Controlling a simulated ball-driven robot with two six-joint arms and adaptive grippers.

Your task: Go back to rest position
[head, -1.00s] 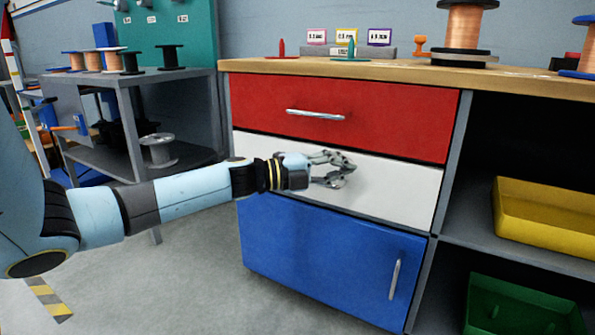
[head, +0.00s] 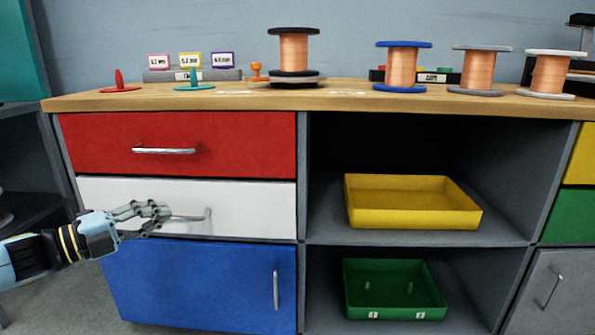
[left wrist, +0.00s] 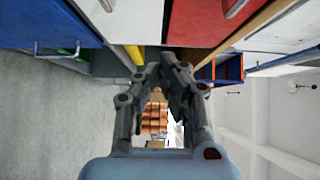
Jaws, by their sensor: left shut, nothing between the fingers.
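My left gripper (head: 160,213) is in front of the white drawer (head: 250,208) in the head view, near the left end of its handle (head: 205,215). Its fingers are closed together and hold nothing. In the left wrist view the gripper (left wrist: 168,62) points along the cabinet front, with its fingertips drawn together. The head view does not show clearly whether the fingers touch the handle. The white drawer looks shut, between the red drawer (head: 240,142) and the blue door (head: 200,285). My right gripper is out of view.
A yellow tray (head: 410,222) and a green tray (head: 395,312) stand on the open shelves at right. Several spools, including a blue one (head: 402,45), stand on the wooden worktop (head: 230,100). Grey floor (left wrist: 50,115) lies open beside the cabinet.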

